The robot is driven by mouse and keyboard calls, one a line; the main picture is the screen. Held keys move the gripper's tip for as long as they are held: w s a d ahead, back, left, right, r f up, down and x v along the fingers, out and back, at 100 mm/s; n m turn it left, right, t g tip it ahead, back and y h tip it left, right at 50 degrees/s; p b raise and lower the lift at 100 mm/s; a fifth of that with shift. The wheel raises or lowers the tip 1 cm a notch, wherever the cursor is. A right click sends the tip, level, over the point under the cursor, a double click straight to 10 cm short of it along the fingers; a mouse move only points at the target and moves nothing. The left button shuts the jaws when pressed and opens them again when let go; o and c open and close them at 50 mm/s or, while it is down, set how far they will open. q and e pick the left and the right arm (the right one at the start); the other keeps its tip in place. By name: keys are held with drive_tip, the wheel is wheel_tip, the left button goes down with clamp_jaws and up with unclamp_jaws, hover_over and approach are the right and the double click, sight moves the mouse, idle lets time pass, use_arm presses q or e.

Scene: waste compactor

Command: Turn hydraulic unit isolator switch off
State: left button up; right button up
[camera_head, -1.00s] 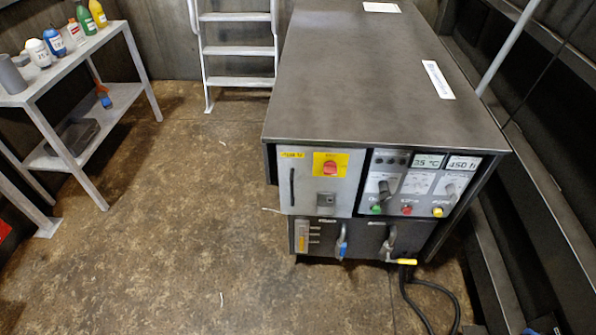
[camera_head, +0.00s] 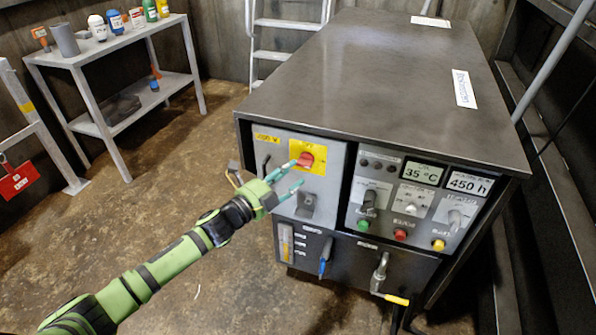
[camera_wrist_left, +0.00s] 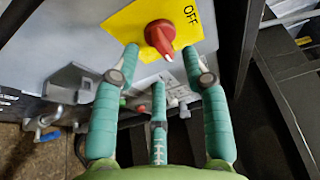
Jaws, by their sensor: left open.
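The isolator switch is a red rotary knob (camera_head: 306,159) on a yellow plate (camera_head: 318,152) at the upper part of the hydraulic unit's grey left door (camera_head: 331,190). In the left wrist view the red knob (camera_wrist_left: 160,36) sits on the yellow plate (camera_wrist_left: 127,22), with "OFF" printed to its right. My left gripper (camera_head: 290,177) is in front of the door, its teal fingers open. In the wrist view the open fingers (camera_wrist_left: 160,62) lie around and just short of the knob; contact cannot be told. My right gripper is not in view.
Right of the door is a panel with a 35 °C display (camera_head: 422,173), a 450 h display (camera_head: 469,183) and coloured buttons. Below are a blue-handled valve (camera_head: 325,258) and a yellow-handled one (camera_head: 389,298). A shelf table (camera_head: 120,45) stands back left; floor between is clear.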

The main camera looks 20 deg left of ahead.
sight(302, 167)
use_arm(q)
drive_tip(key=x, duration=0.3)
drive_tip(key=shift+w+d, duration=0.2)
drive_tip(key=shift+w, duration=0.15)
clamp_jaws()
